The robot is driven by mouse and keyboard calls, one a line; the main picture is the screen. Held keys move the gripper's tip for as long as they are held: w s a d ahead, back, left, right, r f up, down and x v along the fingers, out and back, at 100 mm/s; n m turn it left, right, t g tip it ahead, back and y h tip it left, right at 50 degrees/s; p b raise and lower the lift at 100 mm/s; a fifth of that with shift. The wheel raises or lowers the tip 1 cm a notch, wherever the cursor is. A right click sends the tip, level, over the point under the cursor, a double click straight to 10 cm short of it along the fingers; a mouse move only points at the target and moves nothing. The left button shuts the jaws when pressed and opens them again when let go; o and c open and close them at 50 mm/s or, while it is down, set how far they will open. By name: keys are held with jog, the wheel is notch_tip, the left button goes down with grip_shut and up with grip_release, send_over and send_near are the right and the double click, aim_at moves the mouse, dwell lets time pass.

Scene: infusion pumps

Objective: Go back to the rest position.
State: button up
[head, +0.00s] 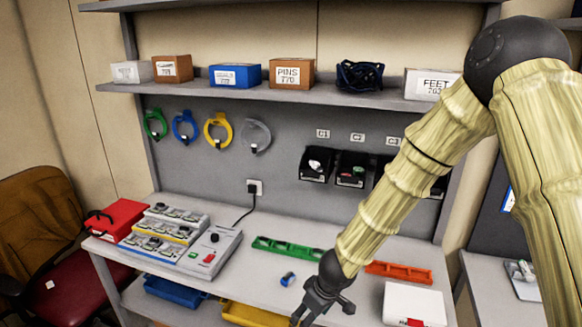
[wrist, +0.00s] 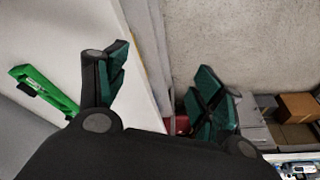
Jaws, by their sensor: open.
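My gripper (head: 320,304) hangs at the end of my arm, low over the front part of the workbench (head: 262,290) in the head view. In the wrist view my gripper's two dark green-padded fingers (wrist: 163,85) are spread wide apart, with nothing between them. The table edge and the floor show behind them. A small blue piece (head: 288,279) lies on the bench just left of my gripper, apart from it. A green rack (head: 290,248) lies behind it and also shows in the wrist view (wrist: 45,90).
An orange rack (head: 398,272) and a white box (head: 413,303) lie right of my gripper. A pump station (head: 210,252) and a red case (head: 117,217) stand at the left. Shelves with boxes (head: 290,73) and black wall bins (head: 316,165) rise behind. A chair (head: 50,240) is at far left.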

jog(key=s+d+f+m+g+h+b, duration=0.1)
jog(key=s+d+f+m+b, duration=0.1)
jog(key=s+d+f, duration=0.5)
jog(key=s+d+f+m+h+b, duration=0.1)
jog(key=s+d+f+m+b, duration=0.2)
jog(key=s+f, duration=0.75)
jog(key=s+d+f+m+g+h+b, duration=0.1)
jog(key=s+d+f+h+b, duration=0.1)
jog(key=s+d+f, duration=0.6)
jog(key=s+f+m+y+b, duration=0.1)
jog(key=s+f+m+b, duration=0.1)
jog(key=s+f, duration=0.3)
jog(key=s+m, duration=0.1)
jog(key=s, duration=0.2)
jog(key=shift+s+a+f, duration=0.3)
jog(key=shift+s, duration=0.1)
